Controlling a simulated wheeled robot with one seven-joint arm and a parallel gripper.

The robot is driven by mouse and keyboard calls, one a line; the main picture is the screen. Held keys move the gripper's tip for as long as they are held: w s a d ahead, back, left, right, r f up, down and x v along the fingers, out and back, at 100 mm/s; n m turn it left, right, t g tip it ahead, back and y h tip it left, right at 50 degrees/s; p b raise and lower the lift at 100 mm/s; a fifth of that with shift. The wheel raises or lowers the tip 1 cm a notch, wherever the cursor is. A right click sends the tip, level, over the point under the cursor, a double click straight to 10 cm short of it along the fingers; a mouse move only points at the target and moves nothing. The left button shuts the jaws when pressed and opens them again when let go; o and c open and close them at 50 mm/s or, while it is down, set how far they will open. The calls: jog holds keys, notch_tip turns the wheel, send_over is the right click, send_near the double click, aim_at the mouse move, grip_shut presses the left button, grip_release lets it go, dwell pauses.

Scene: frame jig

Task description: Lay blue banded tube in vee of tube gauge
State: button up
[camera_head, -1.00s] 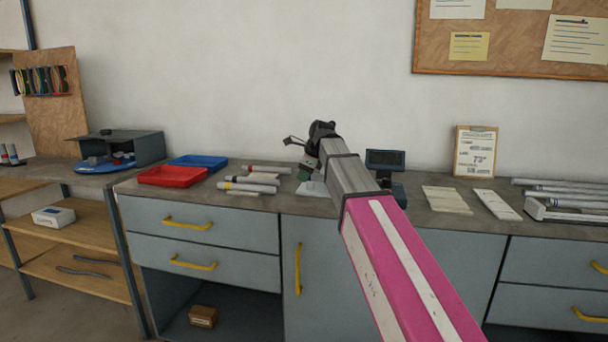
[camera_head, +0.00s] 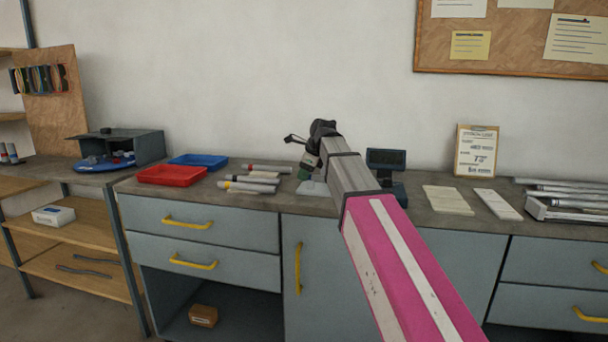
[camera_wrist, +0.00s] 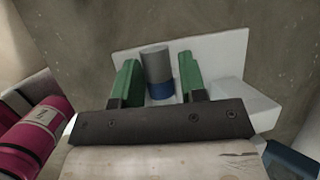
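The blue banded tube (camera_wrist: 157,68) is grey with a blue band at its near end. In the wrist view it lies between the two green fingers of my gripper (camera_wrist: 160,80), with narrow gaps showing on both sides, so the gripper looks open around it. The white tube gauge (camera_wrist: 215,50) is behind and beneath the tube. The tube appears to rest on it, but the vee itself is hidden. In the head view my gripper (camera_head: 311,162) is just above the white gauge (camera_head: 313,188); the tube cannot be made out there.
Several loose tubes (camera_head: 250,185) lie left of the gauge, by a red tray (camera_head: 172,175) and a blue tray (camera_head: 200,161). A dark display device (camera_head: 386,160) stands close on the right. Flat pale plates (camera_head: 447,200) lie farther right.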

jog(key=v, duration=1)
jog(key=shift+d, duration=0.15)
jog(key=shift+s+r, duration=0.1)
jog(key=shift+r, duration=0.1)
